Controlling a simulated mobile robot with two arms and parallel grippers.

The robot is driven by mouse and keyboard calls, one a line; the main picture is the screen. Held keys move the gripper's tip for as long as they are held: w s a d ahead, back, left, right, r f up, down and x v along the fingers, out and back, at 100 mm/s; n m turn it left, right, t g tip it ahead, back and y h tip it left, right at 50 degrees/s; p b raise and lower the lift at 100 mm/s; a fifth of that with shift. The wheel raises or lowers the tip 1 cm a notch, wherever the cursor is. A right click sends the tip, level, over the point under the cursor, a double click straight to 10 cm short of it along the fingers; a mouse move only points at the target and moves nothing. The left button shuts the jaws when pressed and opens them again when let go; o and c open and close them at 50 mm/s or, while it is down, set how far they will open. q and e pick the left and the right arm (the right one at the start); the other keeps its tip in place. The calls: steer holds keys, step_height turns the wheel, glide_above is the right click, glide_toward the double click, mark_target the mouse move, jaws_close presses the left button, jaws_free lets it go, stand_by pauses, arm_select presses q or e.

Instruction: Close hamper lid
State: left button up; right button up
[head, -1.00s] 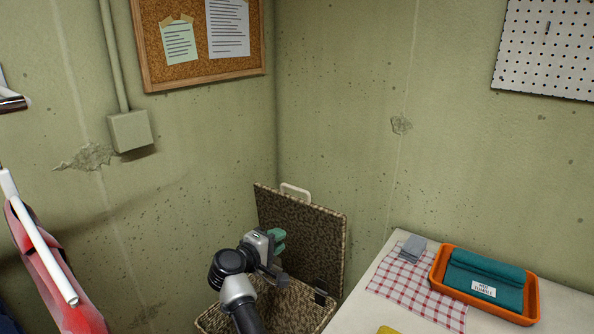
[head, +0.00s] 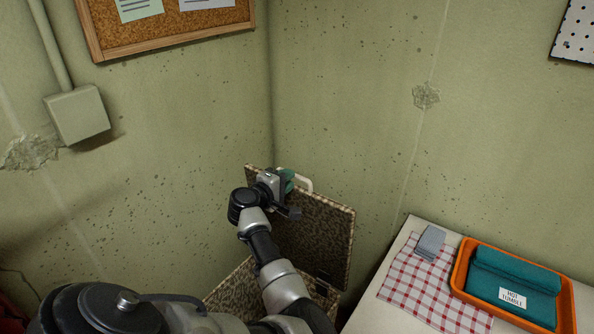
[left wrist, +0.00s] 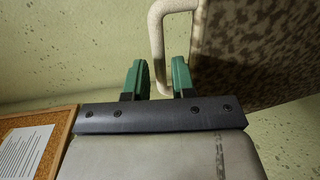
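The woven, speckled hamper (head: 228,291) stands in the corner. Its lid (head: 318,232) is up, standing roughly upright near the wall. A pale loop handle (head: 301,181) is on the lid's top edge; it also shows in the left wrist view (left wrist: 157,35). My left gripper (head: 288,182) is at the lid's top edge, just left of the handle. In the left wrist view its green fingers (left wrist: 160,80) are apart, with one leg of the handle showing in the gap between them. I cannot tell whether they touch it. My right gripper is not in view.
A table (head: 403,259) stands right of the hamper, bearing a checked cloth (head: 427,292), a grey folded item (head: 430,242) and an orange tray (head: 462,268) with a teal bundle (head: 512,273). Concrete walls close in behind. A corkboard (head: 170,40) hangs above left.

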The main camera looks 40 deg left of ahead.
arm_select(q)
steer(key=shift+w+a+f, duration=0.1)
steer(key=shift+w, duration=0.75)
steer(key=shift+w+a+f, duration=0.15)
steer(key=shift+w, duration=0.7)
steer(key=shift+w+a+f, duration=0.1)
steer(key=shift+w, duration=0.75)
jaws_close()
